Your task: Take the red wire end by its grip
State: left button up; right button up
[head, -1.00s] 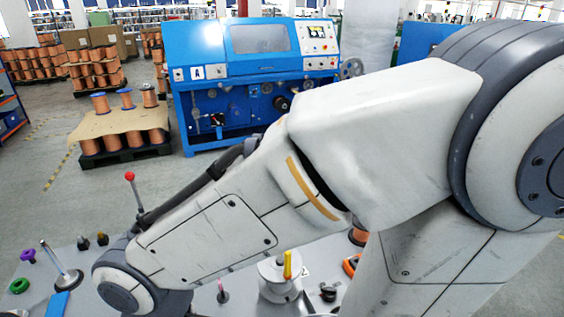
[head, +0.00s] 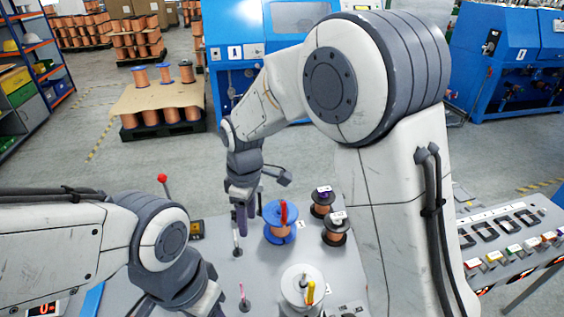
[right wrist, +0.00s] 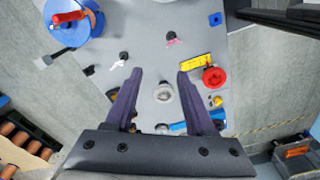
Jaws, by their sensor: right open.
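In the head view, a red grip (head: 283,212) stands upright on the blue spool (head: 281,236) of copper wire on the grey table. The right wrist view shows the red grip (right wrist: 70,17) and blue spool (right wrist: 68,32) at the upper left, outside the jaws. My right gripper (head: 243,226) points down, just left of the spool in the head view. Its purple fingers are apart, with nothing held between them (right wrist: 160,76). A round grey post top (right wrist: 163,93) shows below the gap. My left gripper's tips are hidden at the bottom of the head view.
Two dark copper spools (head: 321,202) (head: 337,230) stand right of the blue spool. A white cylinder with a yellow grip (head: 311,292) stands nearer. A pink grip (head: 242,292) and a red-knobbed lever (head: 162,178) are also on the table.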

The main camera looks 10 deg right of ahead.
jog(key=w+d+f+n+p, duration=0.15)
jog(key=w+d+p, duration=0.3)
jog(key=w, duration=0.55)
pick_arm(q)
notch_tip(320, 180, up, 10)
jog(key=f+p, duration=0.1)
jog(key=p, duration=0.2)
pick_arm(e)
jog(key=n, duration=0.4)
send_over(284, 202)
jog(key=shift+h, duration=0.3)
jog(key=f, duration=0.4)
jog(key=shift+s+a+f, duration=0.1)
jog(key=shift+a+f, duration=0.1)
jog(key=shift+f, duration=0.15)
jog(key=shift+d+f, duration=0.25)
jog(key=shift+f, duration=0.2)
pick_arm(q)
jog(key=shift+f+b, duration=2.75)
jog(key=shift+b, duration=0.3)
pick_arm(e)
jog(key=shift+f, duration=4.3)
grip_shut()
